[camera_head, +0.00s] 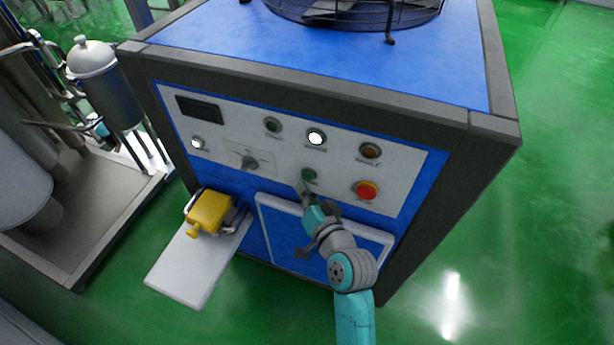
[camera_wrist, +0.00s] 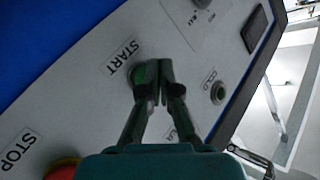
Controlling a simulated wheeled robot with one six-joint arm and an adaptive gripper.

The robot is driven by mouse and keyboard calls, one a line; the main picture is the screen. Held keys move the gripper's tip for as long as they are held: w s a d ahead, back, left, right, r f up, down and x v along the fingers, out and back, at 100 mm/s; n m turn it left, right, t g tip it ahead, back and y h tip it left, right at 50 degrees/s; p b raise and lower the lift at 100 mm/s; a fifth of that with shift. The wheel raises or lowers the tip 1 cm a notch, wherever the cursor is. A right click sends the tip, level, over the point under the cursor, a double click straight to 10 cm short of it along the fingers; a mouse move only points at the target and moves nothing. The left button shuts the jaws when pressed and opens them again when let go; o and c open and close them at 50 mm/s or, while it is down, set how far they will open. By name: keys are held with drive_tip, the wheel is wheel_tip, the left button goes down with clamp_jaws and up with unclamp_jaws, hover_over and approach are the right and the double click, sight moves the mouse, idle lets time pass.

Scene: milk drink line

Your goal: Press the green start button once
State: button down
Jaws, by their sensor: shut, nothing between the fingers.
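The green start button (camera_head: 309,174) sits low on the white control panel (camera_head: 222,140) of the blue and dark grey machine. In the wrist view the green start button (camera_wrist: 137,76) shows beside the START label, partly hidden behind one finger. My gripper (camera_head: 303,187) is shut and empty, with its fingertips close to the button in the head view. In the wrist view the closed fingertips of my gripper (camera_wrist: 152,68) overlap the button's edge, toward its right side. I cannot tell whether they touch the button or the panel.
A red stop button (camera_head: 367,190) is to the right of the start button. A lit white lamp (camera_head: 316,138), an amber lamp (camera_head: 370,150) and a rotary knob (camera_head: 249,162) are nearby. A yellow device (camera_head: 210,212) rests on a white shelf (camera_head: 180,270) at lower left.

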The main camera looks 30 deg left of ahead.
drive_tip(key=shift+w, duration=0.1)
idle(0.6)
drive_tip(key=shift+w+a, duration=0.1)
drive_tip(key=shift+w, duration=0.25)
drive_tip(key=shift+w, duration=0.4)
idle(0.7)
idle(0.4)
drive_tip(key=shift+s, duration=0.85)
drive_tip(key=shift+s+d, duration=0.25)
drive_tip(key=shift+s, duration=0.55)
drive_tip(key=shift+s+d, duration=0.2)
drive_tip(key=shift+s, duration=0.65)
drive_tip(key=shift+s+d, duration=0.25)
drive_tip(key=shift+s, duration=0.55)
